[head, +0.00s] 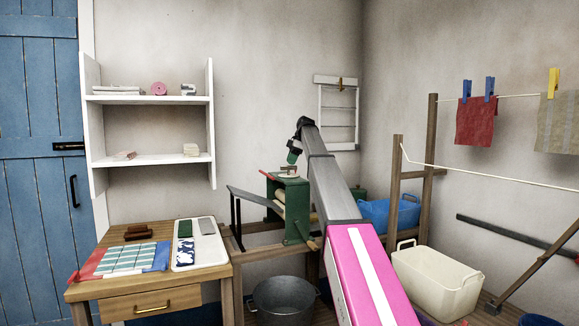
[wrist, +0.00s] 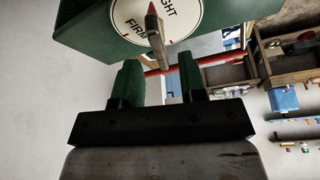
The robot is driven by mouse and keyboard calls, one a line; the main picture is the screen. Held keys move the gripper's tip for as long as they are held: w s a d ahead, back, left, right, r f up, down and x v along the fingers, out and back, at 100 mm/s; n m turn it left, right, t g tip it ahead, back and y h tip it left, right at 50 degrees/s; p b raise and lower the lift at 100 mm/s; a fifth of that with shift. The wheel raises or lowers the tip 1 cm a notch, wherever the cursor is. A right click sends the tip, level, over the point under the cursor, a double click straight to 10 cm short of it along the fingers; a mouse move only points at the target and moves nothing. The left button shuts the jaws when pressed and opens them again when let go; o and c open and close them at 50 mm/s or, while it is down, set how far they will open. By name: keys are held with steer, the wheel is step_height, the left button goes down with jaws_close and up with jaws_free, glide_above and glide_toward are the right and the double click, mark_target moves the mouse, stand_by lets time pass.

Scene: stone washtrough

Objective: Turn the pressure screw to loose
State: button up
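The pressure screw (wrist: 156,40) is a wooden bar with a reddish tip, standing over a round white dial (wrist: 186,18). The dial shows "FIRM" and part of a word ending "GHT"; the rest is cut off, and no "loose" mark shows. The dial (head: 287,175) sits on top of the green wringer (head: 296,200) in the head view. My gripper (wrist: 160,60) is open, with green fingers apart. The bar's near end appears between the fingertips; I cannot tell if they touch it. In the head view my gripper (head: 293,155) is just above the dial.
A wooden table (head: 150,288) with folded cloths and a white tray (head: 211,254) stands left of the wringer. A metal tub (head: 283,300) is below it. A blue basket (head: 375,212), a cream tub (head: 437,283) and a clothesline (head: 480,172) are at right.

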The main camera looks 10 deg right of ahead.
mark_target(289, 168)
steer(key=shift+x, duration=1.3)
jaws_close()
